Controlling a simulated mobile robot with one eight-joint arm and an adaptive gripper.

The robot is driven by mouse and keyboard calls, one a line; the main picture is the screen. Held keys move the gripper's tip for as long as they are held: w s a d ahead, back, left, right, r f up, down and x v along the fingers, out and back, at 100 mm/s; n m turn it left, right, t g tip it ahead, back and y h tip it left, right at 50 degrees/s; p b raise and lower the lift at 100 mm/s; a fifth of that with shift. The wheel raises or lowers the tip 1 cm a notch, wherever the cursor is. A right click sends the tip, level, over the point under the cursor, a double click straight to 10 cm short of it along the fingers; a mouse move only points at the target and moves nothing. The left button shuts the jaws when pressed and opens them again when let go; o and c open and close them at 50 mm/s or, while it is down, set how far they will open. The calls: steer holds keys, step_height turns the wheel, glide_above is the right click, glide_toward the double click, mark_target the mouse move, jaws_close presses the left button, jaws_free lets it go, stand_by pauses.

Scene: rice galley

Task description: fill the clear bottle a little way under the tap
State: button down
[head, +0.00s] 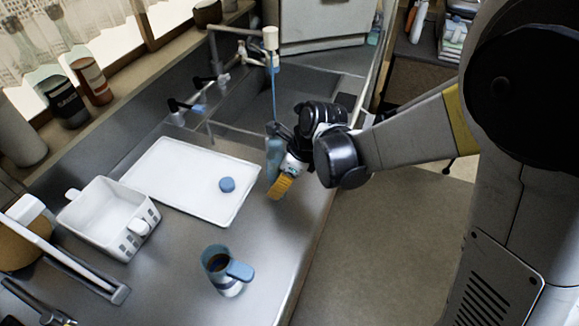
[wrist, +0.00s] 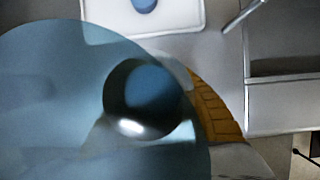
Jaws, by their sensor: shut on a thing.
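The clear, bluish bottle (head: 274,152) is upright in my gripper (head: 279,175), at the near edge of the sink basin. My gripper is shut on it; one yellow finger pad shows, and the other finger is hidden. A thin blue stream (head: 273,88) runs down from the tap (head: 270,40) towards the bottle's top. In the wrist view the bottle (wrist: 45,100) fills the left side, with its round dark mouth and something blue inside. The yellow pad (wrist: 215,105) is beside it. The water level cannot be read.
A white tray (head: 165,170) with a blue cap (head: 227,184) lies left of the bottle. A white tub (head: 95,215) and a blue-handled mug (head: 222,265) stand nearer on the steel counter. Tap levers (head: 185,105) line the sink's left side.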

steer(key=shift+w+d+f+b, duration=0.15)
steer(key=shift+f+b, duration=0.25)
steer(key=shift+f, duration=1)
steer(key=shift+f, duration=0.25)
steer(key=c, duration=0.9)
jaws_free()
steer(key=shift+r, duration=0.1)
steer(key=shift+c, duration=0.2)
steer(key=p+v, duration=0.5)
steer(key=v, duration=0.6)
steer(key=s+d+r+n+t+h, duration=0.2)
steer(key=s+d+r+n, duration=0.3)
steer(key=d+n, duration=0.4)
steer(key=s+d+r+n+t+h, duration=0.2)
steer(key=s+d+r+n+t, duration=0.2)
steer(key=d+n, duration=0.6)
step_height(320, 180, up, 2)
steer(key=shift+s+d+r+n, duration=0.1)
steer(key=shift+s+d+n, duration=0.15)
steer(key=shift+s+n, duration=0.85)
